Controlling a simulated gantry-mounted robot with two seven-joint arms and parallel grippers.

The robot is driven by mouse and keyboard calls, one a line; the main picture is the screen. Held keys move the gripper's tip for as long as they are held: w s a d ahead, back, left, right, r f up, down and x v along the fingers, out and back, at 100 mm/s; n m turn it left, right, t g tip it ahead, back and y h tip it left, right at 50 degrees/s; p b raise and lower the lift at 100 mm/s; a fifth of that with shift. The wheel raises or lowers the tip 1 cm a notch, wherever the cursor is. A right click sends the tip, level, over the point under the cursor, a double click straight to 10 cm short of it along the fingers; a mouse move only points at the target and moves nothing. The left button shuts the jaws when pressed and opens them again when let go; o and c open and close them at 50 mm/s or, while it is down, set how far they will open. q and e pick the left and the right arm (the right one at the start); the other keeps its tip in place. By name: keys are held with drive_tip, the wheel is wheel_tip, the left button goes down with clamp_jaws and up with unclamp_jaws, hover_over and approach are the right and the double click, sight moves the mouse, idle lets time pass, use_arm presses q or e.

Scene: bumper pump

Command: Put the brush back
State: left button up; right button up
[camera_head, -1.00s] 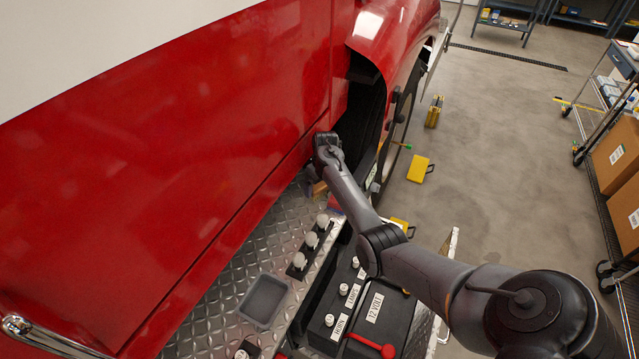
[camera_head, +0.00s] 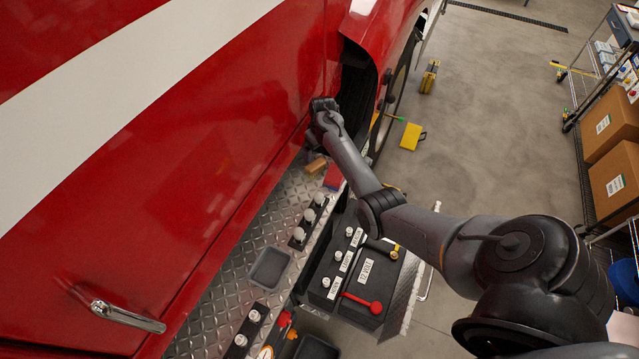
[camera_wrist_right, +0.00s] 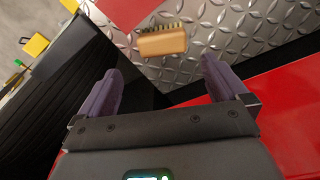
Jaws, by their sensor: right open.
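The brush (camera_wrist_right: 162,40), a wooden block with bristles, lies on the diamond-plate step (camera_wrist_right: 240,25) in the right wrist view. In the head view the brush (camera_head: 316,165) is a small tan block beside the red truck body, below my right wrist. My right gripper (camera_wrist_right: 163,80) is open and empty, its two dark fingers spread apart. The brush is ahead of the fingertips, between their lines and apart from them. In the head view the fingers are hard to make out at the end of the arm. My left gripper is not in view.
A red block (camera_head: 334,178) lies close to the brush. White-knobbed fittings (camera_head: 309,216), a grey tray (camera_head: 269,267) and a black battery box (camera_head: 350,275) with a red lever stand along the step. The red truck side (camera_head: 200,150) walls the left. A yellow case (camera_head: 411,136) is on the floor.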

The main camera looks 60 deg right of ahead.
drive_tip(key=s+a+f+n+h, duration=0.1)
drive_tip(key=s+a, duration=0.3)
drive_tip(key=a, duration=0.4)
drive_tip(key=s+a+n+t, duration=0.1)
drive_tip(key=s+a+n, duration=0.1)
drive_tip(key=s+a, duration=0.5)
drive_tip(key=s+a+f+n+h, duration=0.1)
drive_tip(key=s+a, duration=0.1)
drive_tip(key=a, duration=0.8)
drive_tip(key=s+a+r+y, duration=0.1)
drive_tip(key=s+a+r, duration=0.2)
drive_tip(key=s+a, duration=0.3)
drive_tip(key=s+a+r+n+t+y, duration=0.1)
drive_tip(key=s+a+r+y, duration=0.1)
drive_tip(key=s+a, duration=0.3)
drive_tip(key=a+r, duration=0.1)
drive_tip(key=a, duration=0.3)
drive_tip(key=shift+s+a+r, duration=0.2)
drive_tip(key=shift+s, duration=0.2)
